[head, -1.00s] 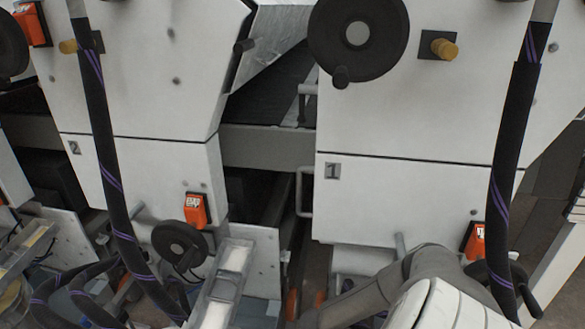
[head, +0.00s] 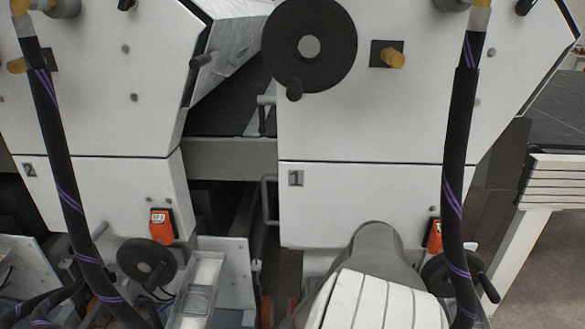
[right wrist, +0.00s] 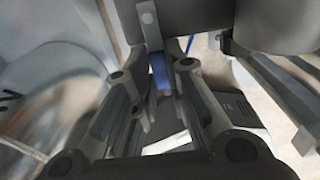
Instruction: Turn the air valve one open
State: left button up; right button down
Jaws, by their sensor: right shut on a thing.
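My right gripper (right wrist: 156,82) shows in the right wrist view, its two dark fingers reaching away from the camera. It is shut on a small blue part (right wrist: 160,73), which looks like the handle of the air valve. A grey metal bar lies just beyond the blue part. The valve's body and its number cannot be made out. In the head view my right arm reaches down in front of the machine unit marked 1 (head: 296,178), and its gripper is hidden. My left gripper is in neither view.
A black handwheel (head: 309,47) and a brass knob (head: 394,60) sit on the upper panel of unit 1. A thick black hose (head: 456,170) hangs close to my right arm. An orange switch box (head: 433,237) is partly covered. Unit 2 (head: 30,170) stands left.

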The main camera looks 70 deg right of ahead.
jog(key=c, duration=1.4)
grip_release()
jog(key=shift+a, duration=0.1)
jog(key=shift+c, duration=0.2)
notch_tip(320, 180, up, 12)
